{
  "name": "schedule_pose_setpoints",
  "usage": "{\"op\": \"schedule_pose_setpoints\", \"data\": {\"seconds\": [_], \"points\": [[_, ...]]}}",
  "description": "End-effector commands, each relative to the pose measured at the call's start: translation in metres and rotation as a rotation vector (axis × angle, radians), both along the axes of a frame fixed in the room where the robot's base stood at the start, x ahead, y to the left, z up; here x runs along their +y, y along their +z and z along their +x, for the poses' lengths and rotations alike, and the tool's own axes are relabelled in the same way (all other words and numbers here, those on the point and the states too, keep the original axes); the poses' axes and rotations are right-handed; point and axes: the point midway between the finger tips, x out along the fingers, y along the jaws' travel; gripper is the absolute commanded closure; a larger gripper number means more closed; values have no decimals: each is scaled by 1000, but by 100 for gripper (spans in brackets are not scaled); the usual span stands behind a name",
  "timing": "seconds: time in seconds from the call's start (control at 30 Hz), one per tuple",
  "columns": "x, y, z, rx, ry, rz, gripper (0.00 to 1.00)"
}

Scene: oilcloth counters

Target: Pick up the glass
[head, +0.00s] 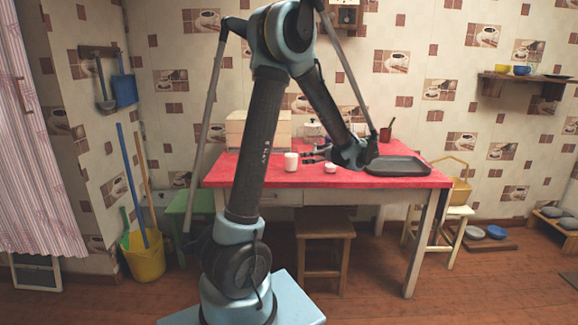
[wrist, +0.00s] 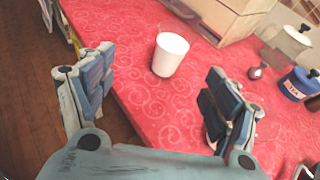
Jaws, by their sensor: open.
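The glass, seen as a white cup, stands upright on the red table (head: 262,178) in the head view (head: 291,162). It also shows in the wrist view (wrist: 170,56), near the table edge. My gripper (head: 311,157) is just right of it in the head view, low over the table. In the wrist view my gripper (wrist: 160,92) is open and empty, its two fingers apart. The glass lies beyond the fingertips, roughly between their lines, and is not touched.
A small white bowl (head: 331,168) is close to my gripper. A dark tray (head: 398,166) lies to the right. A pale wooden box (wrist: 228,14) and a blue jar (wrist: 297,85) stand behind. Bare cloth surrounds the glass.

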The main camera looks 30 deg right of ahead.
Motion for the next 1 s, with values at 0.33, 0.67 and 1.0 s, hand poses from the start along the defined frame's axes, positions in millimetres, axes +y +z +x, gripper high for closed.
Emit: {"op": "schedule_pose_setpoints", "data": {"seconds": [0.33,0.67,1.0], "points": [[-15,-9,9,-22,-41,48,19],[-2,-26,64,-22,-40,46,19],[7,-37,100,-22,-42,47,19]]}}
